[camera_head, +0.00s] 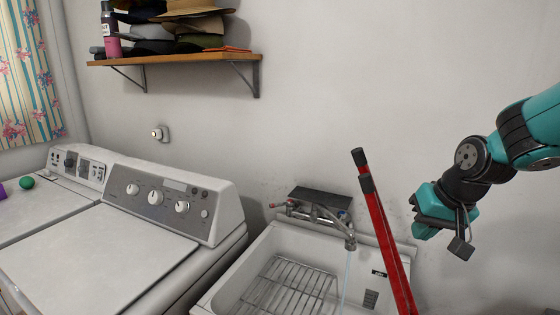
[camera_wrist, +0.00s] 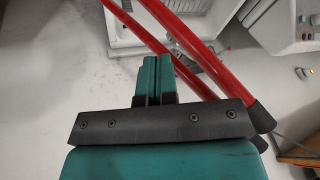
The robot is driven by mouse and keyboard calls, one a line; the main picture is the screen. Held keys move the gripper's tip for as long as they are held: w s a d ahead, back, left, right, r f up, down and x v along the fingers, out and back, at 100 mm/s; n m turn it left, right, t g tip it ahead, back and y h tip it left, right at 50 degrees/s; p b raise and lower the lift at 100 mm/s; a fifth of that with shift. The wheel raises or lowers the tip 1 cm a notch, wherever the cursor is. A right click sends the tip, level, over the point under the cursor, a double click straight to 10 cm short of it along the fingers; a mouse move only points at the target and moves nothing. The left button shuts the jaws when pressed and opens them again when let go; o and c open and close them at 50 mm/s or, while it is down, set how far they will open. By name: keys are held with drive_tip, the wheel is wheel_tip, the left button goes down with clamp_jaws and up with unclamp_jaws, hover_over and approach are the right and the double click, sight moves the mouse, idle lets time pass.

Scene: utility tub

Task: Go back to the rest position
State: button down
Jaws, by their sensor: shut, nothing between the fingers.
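My gripper (camera_head: 425,230) is raised at the right of the head view, with its teal fingers pointing down and left. In the wrist view its two teal fingers (camera_wrist: 157,68) lie side by side, closed, with nothing between them. The utility tub (camera_head: 232,283) is below and to the left of my gripper. The tap (camera_head: 330,220) on its back wall has a thin stream of water running from its spout. A red long-handled tool (camera_head: 382,235) with black ends stands tilted at the tub's right side, left of my gripper and apart from it in the head view.
A wire rack (camera_head: 285,288) lies in the tub. A white washing machine (camera_head: 95,255) stands left of it, with another appliance (camera_head: 40,212) farther left. A wooden shelf (camera_head: 180,61) holds hats and a bottle (camera_head: 110,30). The wall around my gripper is bare.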

drive_tip(key=s+f+n+g+h+b, duration=0.1)
drive_tip(key=s+f, duration=0.1)
drive_tip(key=s, duration=0.5)
drive_tip(key=s+f+n+h+b, duration=0.1)
drive_tip(key=s+f, duration=0.2)
drive_tip(key=s, duration=0.4)
drive_tip(key=s+a+n+g+y+b, duration=0.3)
drive_tip(key=s+a+n+b, duration=0.3)
drive_tip(key=s+a+b, duration=0.2)
drive_tip(key=s+a+y, duration=0.1)
drive_tip(key=s+a, duration=0.1)
drive_tip(key=a, duration=0.2)
drive_tip(key=shift+a+f, duration=0.25)
drive_tip(key=shift+a, duration=0.05)
drive_tip(key=shift+s, duration=0.1)
